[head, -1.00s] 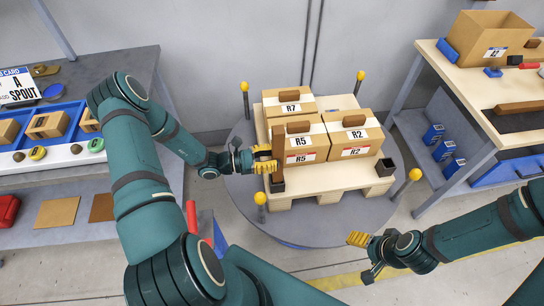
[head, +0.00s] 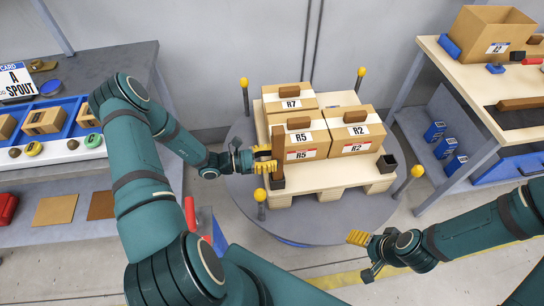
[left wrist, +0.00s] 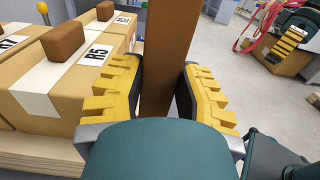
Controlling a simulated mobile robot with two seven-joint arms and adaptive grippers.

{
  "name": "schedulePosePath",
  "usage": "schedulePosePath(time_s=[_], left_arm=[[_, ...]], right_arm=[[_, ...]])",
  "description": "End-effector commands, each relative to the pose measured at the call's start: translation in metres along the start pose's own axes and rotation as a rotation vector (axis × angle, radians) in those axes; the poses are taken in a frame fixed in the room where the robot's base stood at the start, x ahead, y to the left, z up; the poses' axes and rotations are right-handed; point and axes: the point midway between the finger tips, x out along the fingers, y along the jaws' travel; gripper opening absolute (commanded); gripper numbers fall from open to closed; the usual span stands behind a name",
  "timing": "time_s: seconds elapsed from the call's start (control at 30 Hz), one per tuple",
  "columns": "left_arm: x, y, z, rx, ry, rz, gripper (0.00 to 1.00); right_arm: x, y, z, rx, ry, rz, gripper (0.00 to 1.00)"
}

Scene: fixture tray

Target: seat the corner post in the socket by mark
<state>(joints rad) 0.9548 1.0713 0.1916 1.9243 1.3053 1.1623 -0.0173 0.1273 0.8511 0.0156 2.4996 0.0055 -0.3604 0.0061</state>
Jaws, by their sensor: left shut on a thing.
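The corner post (head: 278,148), a brown upright bar, stands between the yellow fingers of my left gripper (head: 268,160), which is shut on it. The post and the left gripper (left wrist: 160,95) also show in the left wrist view. The post's foot is at a dark socket (head: 277,183) on the pallet's front-left corner; I cannot tell how deep it sits. Another dark, empty-looking socket (head: 387,163) is at the front-right corner. The socket's mark is not readable. My right gripper (head: 364,255) is empty and open, in front of the turntable.
Cartons labelled R7 (head: 290,104), R5 (head: 304,138) and R2 (head: 360,130) fill much of the pallet (head: 330,178), close beside the post. Yellow-topped posts (head: 417,171) ring the turntable (head: 325,225). Benches stand left (head: 140,75) and right (head: 420,55).

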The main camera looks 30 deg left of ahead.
Motion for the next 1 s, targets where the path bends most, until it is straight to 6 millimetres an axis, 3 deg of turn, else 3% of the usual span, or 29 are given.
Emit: schedulePosePath(time_s=[1.0], left_arm=[[0.0,0.0,-0.024,0.0,0.0,0.0,0.0]], right_arm=[[0.017,0.006,0.002,0.0,0.0,0.0,0.71]])
